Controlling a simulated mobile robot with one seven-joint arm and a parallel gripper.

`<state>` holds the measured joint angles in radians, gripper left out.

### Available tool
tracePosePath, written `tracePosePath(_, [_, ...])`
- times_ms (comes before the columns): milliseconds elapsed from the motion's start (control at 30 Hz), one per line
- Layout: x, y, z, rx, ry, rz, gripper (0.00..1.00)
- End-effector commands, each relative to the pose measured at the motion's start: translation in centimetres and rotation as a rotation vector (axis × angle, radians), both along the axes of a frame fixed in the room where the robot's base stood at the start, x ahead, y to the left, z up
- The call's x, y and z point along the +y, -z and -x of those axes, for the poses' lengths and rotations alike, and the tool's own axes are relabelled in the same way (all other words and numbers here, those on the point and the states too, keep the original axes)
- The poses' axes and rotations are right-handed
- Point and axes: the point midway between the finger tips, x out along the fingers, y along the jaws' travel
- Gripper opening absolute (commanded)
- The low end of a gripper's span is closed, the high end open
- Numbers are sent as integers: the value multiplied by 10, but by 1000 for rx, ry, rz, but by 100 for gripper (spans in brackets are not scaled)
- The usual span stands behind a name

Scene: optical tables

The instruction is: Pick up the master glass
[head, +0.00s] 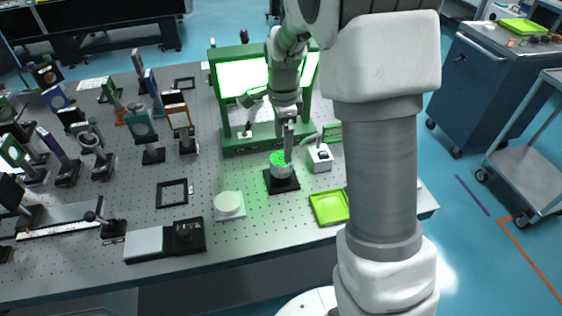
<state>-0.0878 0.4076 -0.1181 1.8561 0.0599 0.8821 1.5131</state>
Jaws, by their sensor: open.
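A round, pale piece with a green-lit top (280,169) sits on a square black base (283,184) near the middle of the optical table. It may be the master glass, but I cannot tell for sure. A second round, cream-white disc (229,203) lies on a pale square plate to its left. My gripper (288,155) points down just above the green-lit piece, with its fingers overlapping the piece's upper edge in the head view. The gap between the fingers is too small to make out, and I cannot tell whether they touch the piece.
A green frame with bright panels (240,141) stands behind my gripper. A small white box (320,158) and a green tray (329,208) are close on the right. Mounted optics crowd the left. A black device with a pale plate (146,243) lies at the front edge.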

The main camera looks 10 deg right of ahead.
Motion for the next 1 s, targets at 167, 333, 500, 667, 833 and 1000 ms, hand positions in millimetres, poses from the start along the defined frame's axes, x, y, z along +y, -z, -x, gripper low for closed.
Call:
tracePosePath(167, [1,11,0,1,-1,0,100])
tracePosePath(333, [4,37,-2,3,-2,-1,100])
tracePosePath(500, [4,55,-3,1,-1,0,100])
tracePosePath(667, [4,58,-3,-1,-1,0,100])
tracePosePath(833, [4,57,-3,-1,-1,0,89])
tracePosePath(1000, [4,57,-3,-1,-1,0,59])
